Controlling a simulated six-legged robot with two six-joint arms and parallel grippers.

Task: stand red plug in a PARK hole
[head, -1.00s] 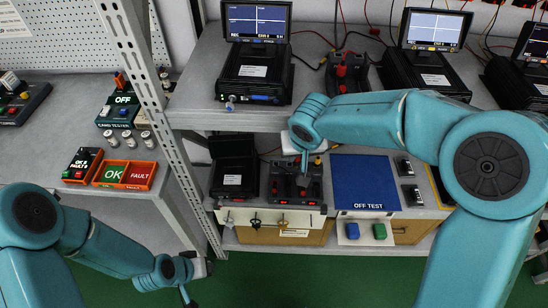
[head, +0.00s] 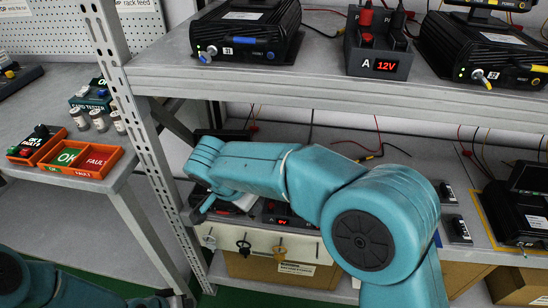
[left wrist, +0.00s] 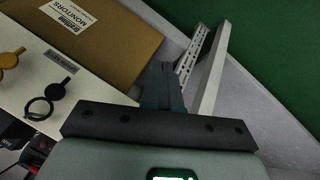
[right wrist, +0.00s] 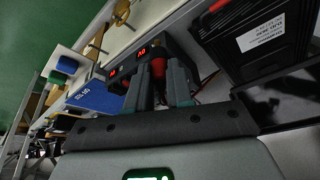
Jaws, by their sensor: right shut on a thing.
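My right gripper (right wrist: 163,78) is shut on the red plug (right wrist: 158,67), which shows between its fingertips in the right wrist view. The plug is at the dark supply modules with red displays (right wrist: 142,52) on the lower shelf; I cannot tell whether its tip is in a hole. In the head view my right arm hides the plug and most of the lower module (head: 276,217). No PARK label is readable there. My left gripper (left wrist: 165,72) looks shut and empty, below the shelf front near a cardboard box (left wrist: 95,35).
Module A (head: 380,65) on the upper shelf reads 12V and holds red and black plugs. The rack post (head: 135,120) and upper shelf edge (head: 300,93) are close to my right arm.

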